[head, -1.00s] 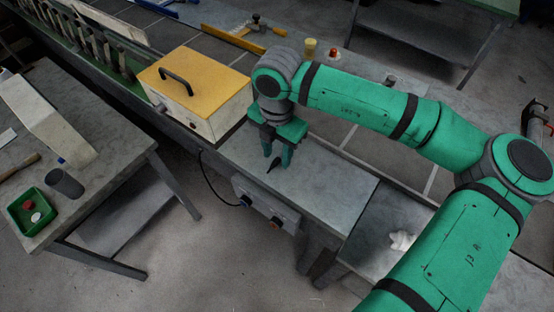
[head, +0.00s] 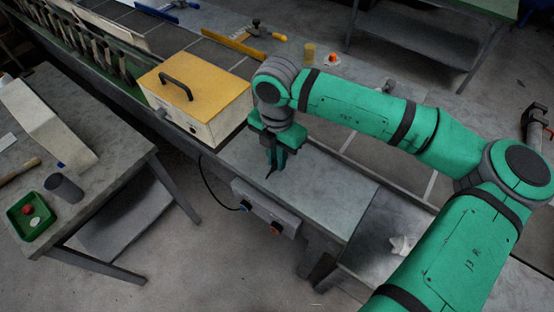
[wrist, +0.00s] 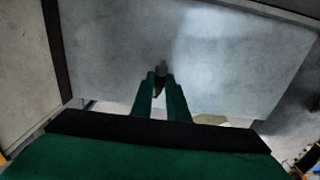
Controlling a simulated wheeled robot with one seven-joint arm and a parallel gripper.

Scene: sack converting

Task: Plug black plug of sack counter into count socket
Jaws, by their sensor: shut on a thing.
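My gripper (head: 274,164) is above the grey bench, shut on a small black plug. In the head view the dark plug (head: 269,174) sticks out below the fingertips, tilted. In the wrist view the fingers (wrist: 161,88) are close together, with the dark plug (wrist: 160,72) between their tips. A socket panel (head: 265,212) is on the front of the bench, below and in front of my gripper. It has a blue fitting (head: 246,206) and an orange-red fitting (head: 276,227). I cannot read which one is the count socket.
A cream box with a yellow lid (head: 195,75) stands left of my gripper. A black cable (head: 209,184) hangs beside it and runs to the blue fitting. The bench top (head: 325,187) right of my gripper is clear. A white crumpled thing (head: 401,244) lies on the lower surface.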

